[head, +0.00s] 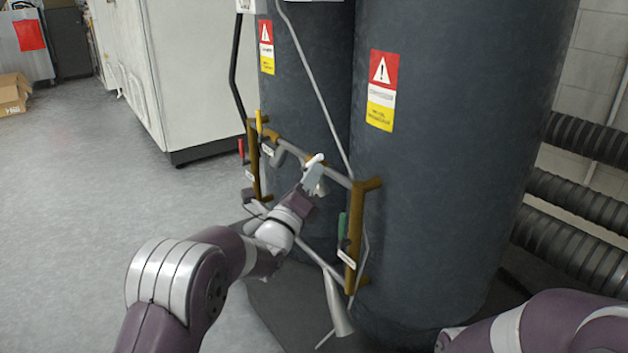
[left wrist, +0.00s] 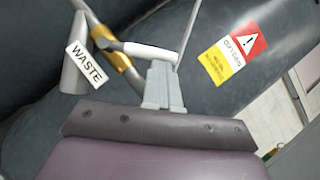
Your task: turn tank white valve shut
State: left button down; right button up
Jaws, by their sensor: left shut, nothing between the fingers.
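The tank's white valve handle (left wrist: 138,49) runs across the upper middle of the left wrist view, beside a brass fitting (left wrist: 122,58) and a "WASTE" tag (left wrist: 87,62). In the head view only a small white end of the handle (head: 316,158) shows above my gripper. My left gripper (head: 314,178) is at the pipework in front of the dark tanks. Its grey fingers (left wrist: 164,82) are shut, with their tips at the handle's right end. They look very close to it; I cannot tell whether they touch. My right gripper is out of view; only part of that arm shows at bottom right.
Two dark tanks (head: 440,200) stand behind the pipes. A green handle (head: 342,227), a yellow handle (head: 259,122) and a red handle (head: 241,147) sit on nearby brass pipes. Ribbed hoses (head: 575,200) lie at right. The floor at left (head: 70,200) is clear.

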pick_arm(q)
jog(key=w+r+n+y+p, duration=0.1)
jog(key=n+p, duration=0.2)
jog(key=w+a+r+n+g+y+p, duration=0.1)
jog(key=r+n+y+p, duration=0.1)
jog(key=p, duration=0.1)
jog(key=w+a+r+n+g+y+p, duration=0.1)
jog(key=n+p, duration=0.2)
jog(key=p, duration=0.1)
jog(key=shift+a+r+n+y, duration=0.1)
jog(key=shift+r+n+y, duration=0.2)
jog(key=shift+w, duration=0.1)
dwell(0.4)
